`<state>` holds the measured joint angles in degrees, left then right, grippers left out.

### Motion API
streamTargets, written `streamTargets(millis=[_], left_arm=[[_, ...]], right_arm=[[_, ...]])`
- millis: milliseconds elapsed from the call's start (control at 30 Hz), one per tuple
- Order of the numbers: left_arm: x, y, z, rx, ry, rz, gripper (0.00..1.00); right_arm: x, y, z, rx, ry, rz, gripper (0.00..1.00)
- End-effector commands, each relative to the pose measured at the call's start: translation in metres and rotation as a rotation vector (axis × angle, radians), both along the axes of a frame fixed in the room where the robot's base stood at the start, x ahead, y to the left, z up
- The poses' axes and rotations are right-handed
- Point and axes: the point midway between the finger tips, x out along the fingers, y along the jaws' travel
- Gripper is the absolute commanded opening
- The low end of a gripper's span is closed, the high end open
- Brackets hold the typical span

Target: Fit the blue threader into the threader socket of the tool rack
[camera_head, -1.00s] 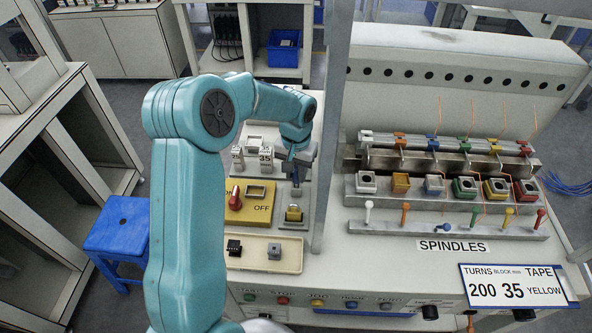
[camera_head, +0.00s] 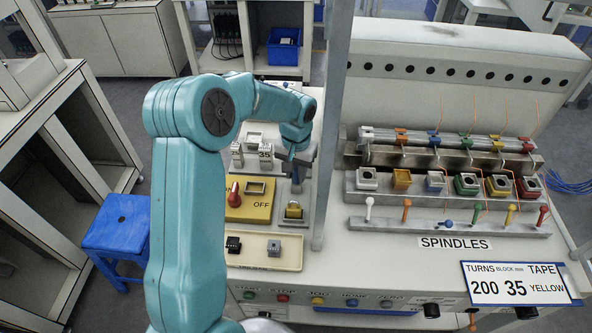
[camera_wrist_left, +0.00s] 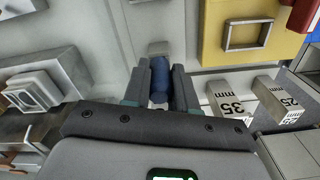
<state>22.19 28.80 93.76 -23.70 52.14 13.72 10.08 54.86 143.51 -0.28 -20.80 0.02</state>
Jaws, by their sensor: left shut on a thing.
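My left gripper (camera_wrist_left: 160,90) is shut on a dark blue cylindrical piece, the blue threader (camera_wrist_left: 159,76), in the left wrist view. In the head view the left wrist hangs above the bench beside the grey post, and its fingertips and the threader are hidden or too small to tell. The tool rack (camera_head: 390,222) is the metal bar at the front of the spindles, with white, orange, green, yellow and red pegs standing in it. A small blue piece (camera_head: 446,223) shows at the rack's middle; I cannot tell what it is. My right gripper is not in view.
Number-marked blocks (camera_head: 265,153) and a yellow OFF panel (camera_head: 235,208) lie near my left wrist. A tray (camera_head: 290,250) with two small parts is in front. The grey post (camera_head: 330,150) stands between the wrist and the rack. Coloured blocks (camera_head: 467,184) line up behind the rack.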

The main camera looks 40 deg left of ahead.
Motion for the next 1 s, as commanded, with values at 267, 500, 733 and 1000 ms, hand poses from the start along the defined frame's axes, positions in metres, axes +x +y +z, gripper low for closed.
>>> streamTargets(millis=[267,500,733,1000], left_arm=[[0.0,0.0,-0.005,0.0,0.0,0.0,0.0],[0.0,0.0,-0.006,0.0,0.0,0.0,0.56],[0.0,0.0,-0.005,0.0,0.0,0.0,0.56],[0.001,0.0,0.03,0.002,-0.006,0.001,0.56]], right_arm=[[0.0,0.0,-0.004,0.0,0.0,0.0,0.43],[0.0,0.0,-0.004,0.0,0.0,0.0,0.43],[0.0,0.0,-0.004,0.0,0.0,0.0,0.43],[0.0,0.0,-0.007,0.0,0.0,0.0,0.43]])
